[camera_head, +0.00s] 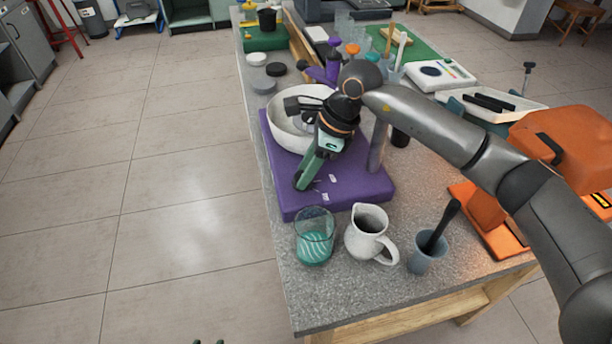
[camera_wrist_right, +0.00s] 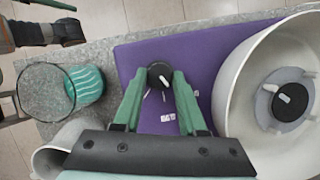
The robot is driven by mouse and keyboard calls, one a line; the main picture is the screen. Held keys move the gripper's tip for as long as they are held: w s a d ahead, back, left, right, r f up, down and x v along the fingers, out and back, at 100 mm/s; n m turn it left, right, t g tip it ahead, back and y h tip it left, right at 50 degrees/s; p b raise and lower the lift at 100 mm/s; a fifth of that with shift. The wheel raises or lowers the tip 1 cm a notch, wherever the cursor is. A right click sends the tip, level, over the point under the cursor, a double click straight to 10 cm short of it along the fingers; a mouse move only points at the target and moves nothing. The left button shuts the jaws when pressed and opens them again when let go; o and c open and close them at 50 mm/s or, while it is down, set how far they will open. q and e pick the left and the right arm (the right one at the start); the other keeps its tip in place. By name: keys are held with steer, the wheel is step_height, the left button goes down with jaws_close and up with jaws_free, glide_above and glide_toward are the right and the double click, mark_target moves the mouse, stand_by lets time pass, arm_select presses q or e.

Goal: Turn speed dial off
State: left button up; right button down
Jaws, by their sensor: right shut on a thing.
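The speed dial (camera_wrist_right: 159,76) is a round black knob with a white pointer line, on top of the purple wheel housing (camera_wrist_right: 130,55). In the right wrist view its pointer slants to the lower right, and white tick marks and labels lie beside it. My right gripper (camera_head: 303,184) has green fingers, which reach down to the housing and are shut on the dial from both sides. The dial is hidden behind the fingers in the head view.
A white basin (camera_head: 283,128) with the wheel head inside stands on the housing behind my right gripper. A glass with teal stripes (camera_head: 314,238), a white pitcher (camera_head: 366,242) and a cup with a black-handled tool (camera_head: 428,252) stand in front. Open floor lies left.

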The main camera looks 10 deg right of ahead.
steer(key=shift+w+n+g+b, duration=0.15)
steer(key=shift+n+g+b, duration=0.55)
steer(key=shift+n, duration=0.9)
steer(key=shift+c, duration=2.4)
jaws_free()
steer(key=v, duration=1.2)
steer(key=shift+d+r, duration=0.15)
steer(key=shift+r, duration=0.1)
